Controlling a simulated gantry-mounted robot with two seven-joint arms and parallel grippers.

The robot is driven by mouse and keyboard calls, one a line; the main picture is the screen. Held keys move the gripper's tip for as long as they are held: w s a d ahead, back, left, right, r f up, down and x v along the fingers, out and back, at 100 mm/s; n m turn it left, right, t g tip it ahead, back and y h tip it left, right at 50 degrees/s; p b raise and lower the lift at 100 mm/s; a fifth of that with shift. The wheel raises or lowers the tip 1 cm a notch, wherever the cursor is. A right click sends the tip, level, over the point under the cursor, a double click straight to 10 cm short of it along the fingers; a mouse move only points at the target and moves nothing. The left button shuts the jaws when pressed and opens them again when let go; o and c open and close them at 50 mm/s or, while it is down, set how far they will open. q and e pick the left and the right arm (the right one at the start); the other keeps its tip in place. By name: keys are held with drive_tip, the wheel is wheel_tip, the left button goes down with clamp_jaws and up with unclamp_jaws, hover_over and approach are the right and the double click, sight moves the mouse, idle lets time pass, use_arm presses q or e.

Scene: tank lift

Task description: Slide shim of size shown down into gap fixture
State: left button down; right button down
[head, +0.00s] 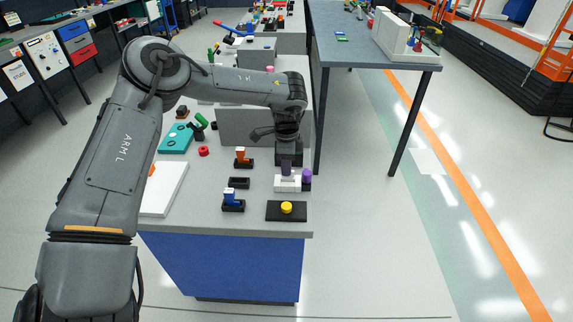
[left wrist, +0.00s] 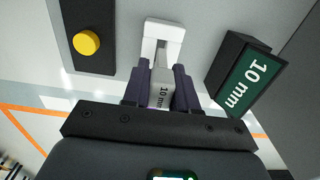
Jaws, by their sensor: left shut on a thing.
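A pale shim marked 10 mm (left wrist: 160,95) is held between the dark fingers of my left gripper (left wrist: 160,88). The white gap fixture (left wrist: 163,30) is just beyond the fingertips in the left wrist view. The shim lines up closely with its slot, but I cannot tell how deep it sits. In the head view my left gripper (head: 287,168) points down over the fixture (head: 288,185) and hides the shim. A dark block with a green 10 mm display (left wrist: 250,82) stands beside the fixture in the wrist view. My right gripper is not in view.
A yellow button (head: 286,208) on a black plate is in front of the fixture. An orange piece (head: 242,155) and a blue piece (head: 230,195) stand in black holders, with an empty holder (head: 239,183) between them. A purple piece (head: 307,175) is right of the fixture.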

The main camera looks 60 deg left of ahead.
sight(286, 178)
use_arm(q)
drive_tip(key=shift+f+b, duration=1.6)
drive_tip(key=shift+f, duration=0.4)
drive_tip(key=shift+c, duration=1.6)
unclamp_jaws()
drive_tip(key=shift+r, duration=0.25)
drive_tip(key=shift+r+p, duration=1.4)
drive_tip(key=shift+r, duration=0.4)
drive_tip(key=shift+r+p, duration=1.35)
drive_tip(key=shift+r, duration=0.7)
